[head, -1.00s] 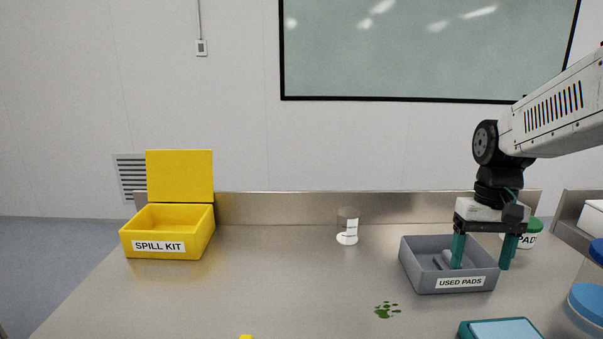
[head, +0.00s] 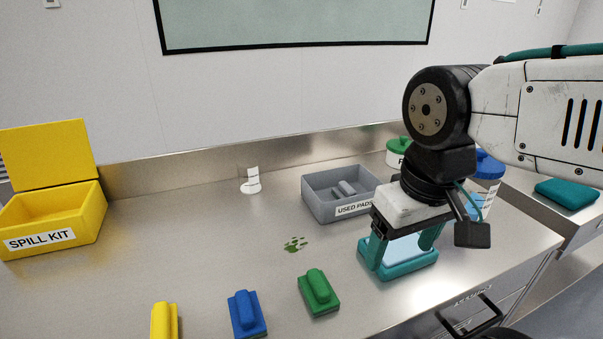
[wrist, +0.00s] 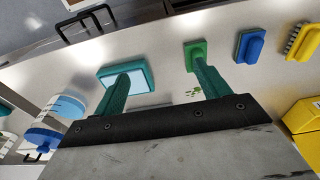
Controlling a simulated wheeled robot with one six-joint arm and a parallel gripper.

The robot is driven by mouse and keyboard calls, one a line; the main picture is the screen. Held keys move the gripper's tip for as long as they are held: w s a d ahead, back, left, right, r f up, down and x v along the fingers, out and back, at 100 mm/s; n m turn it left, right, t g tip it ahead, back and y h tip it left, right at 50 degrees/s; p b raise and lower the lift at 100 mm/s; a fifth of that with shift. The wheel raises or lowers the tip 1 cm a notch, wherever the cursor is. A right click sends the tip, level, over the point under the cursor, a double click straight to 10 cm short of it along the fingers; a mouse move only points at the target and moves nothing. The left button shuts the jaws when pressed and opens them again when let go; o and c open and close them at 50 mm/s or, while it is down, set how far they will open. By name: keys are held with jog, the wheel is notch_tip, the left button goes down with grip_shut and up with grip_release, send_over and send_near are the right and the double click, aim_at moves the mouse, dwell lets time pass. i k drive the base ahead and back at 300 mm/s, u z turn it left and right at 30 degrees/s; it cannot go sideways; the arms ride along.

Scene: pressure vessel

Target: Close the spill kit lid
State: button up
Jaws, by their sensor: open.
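The yellow spill kit (head: 78,218) stands at the far left of the bench in the head view. Its yellow lid (head: 45,155) is raised, standing up at the back. Part of the yellow kit also shows at the right edge of the wrist view (wrist: 303,116). My gripper (head: 402,248) is at the right side of the bench, far from the kit, pointing down. Its two teal fingers are apart with nothing between them, as the wrist view (wrist: 160,82) also shows. In the head view the fingers overlap the teal-framed pad, and contact is unclear.
A grey "USED PADS" tray (head: 318,203) holds small grey items. Yellow (head: 164,321), blue (head: 247,314) and green (head: 318,292) blocks line the front.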

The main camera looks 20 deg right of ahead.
aim_at(39, 156)
jog(key=k, duration=1)
jog(key=u, duration=2.2)
jog(key=i, duration=4.7)
jog(key=z, duration=2.1)
